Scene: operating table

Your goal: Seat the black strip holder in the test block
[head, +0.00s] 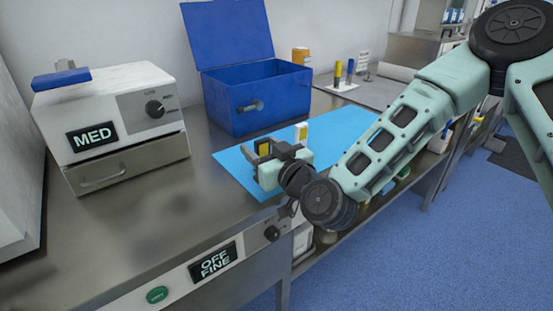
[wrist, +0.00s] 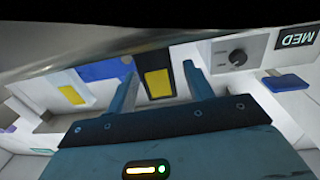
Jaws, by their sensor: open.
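The black strip holder (head: 263,147), with a yellow face, is near the left part of the blue mat (head: 232,163). In the wrist view the holder (wrist: 158,84) is between the two fingers of my gripper (wrist: 166,80), which are open with a gap visible beside it. My gripper (head: 266,152) hides its lower part in the head view, so I cannot tell whether it touches the mat. A small white block (head: 301,131) with a yellow patch stands just right of my gripper; it is probably the test block. It seems to show at left in the wrist view (wrist: 68,80).
A blue box (head: 258,98) with its lid up stands behind the mat. A white device marked MED (head: 110,115) is at left. An orange bottle (head: 300,57) and a yellow and blue pair of upright items (head: 343,73) are farther back. The mat's right part is clear.

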